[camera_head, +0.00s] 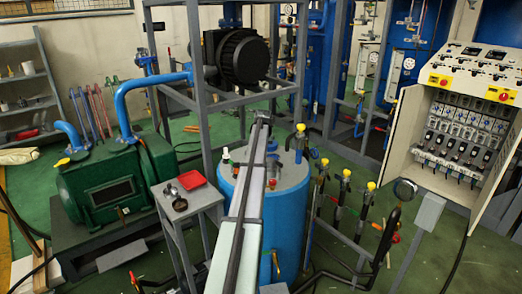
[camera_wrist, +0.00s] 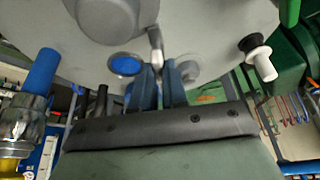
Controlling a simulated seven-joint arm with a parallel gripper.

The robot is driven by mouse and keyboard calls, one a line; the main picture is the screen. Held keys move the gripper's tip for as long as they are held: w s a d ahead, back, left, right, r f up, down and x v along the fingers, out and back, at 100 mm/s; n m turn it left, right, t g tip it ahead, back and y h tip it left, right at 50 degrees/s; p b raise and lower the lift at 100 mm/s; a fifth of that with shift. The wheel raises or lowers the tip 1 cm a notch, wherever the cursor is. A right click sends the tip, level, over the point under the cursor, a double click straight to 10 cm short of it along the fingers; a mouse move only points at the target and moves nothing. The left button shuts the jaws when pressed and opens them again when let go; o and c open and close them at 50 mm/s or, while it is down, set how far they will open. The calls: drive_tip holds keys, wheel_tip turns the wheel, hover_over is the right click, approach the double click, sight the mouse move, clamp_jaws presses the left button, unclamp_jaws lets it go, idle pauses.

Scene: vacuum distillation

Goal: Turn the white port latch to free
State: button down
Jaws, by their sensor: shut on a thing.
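The white port latch (camera_wrist: 155,42) is a slim pale lever on the grey top of the tank, at the upper middle of the wrist view. My gripper (camera_wrist: 156,84) has its blue fingers closed together on the lever's near end. The exact contact is partly hidden by the fingers. In the head view my arm reaches over the blue tank (camera_head: 241,203), and the latch and fingertips cannot be made out there.
A blue round cap (camera_wrist: 126,64) lies just left of the fingers. A white-and-black fitting (camera_wrist: 261,62) stands to the right, and a blue-handled valve (camera_wrist: 39,72) to the left. In the head view, a grey frame (camera_head: 200,80) and yellow-topped valves (camera_head: 345,173) surround the tank.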

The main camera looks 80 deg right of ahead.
drive_tip(key=m+g, duration=0.1)
drive_tip(key=m, duration=0.3)
drive_tip(key=m+g, duration=0.1)
drive_tip(key=m, duration=0.1)
drive_tip(key=shift+w+m+g, duration=0.25)
drive_tip(key=shift+m+g, duration=0.05)
drive_tip(key=m, duration=0.2)
drive_tip(key=m+g+y, duration=0.1)
drive_tip(key=m, duration=0.2)
drive_tip(key=shift+w+d+g, duration=0.1)
drive_tip(key=shift+g, duration=0.2)
drive_tip(key=shift+m, duration=0.3)
drive_tip(key=c, duration=1.2)
unclamp_jaws()
drive_tip(key=shift+o, duration=0.2)
drive_tip(key=v, duration=1.3)
drive_tip(key=shift+w+r, duration=0.2)
drive_tip(key=shift+r, duration=0.15)
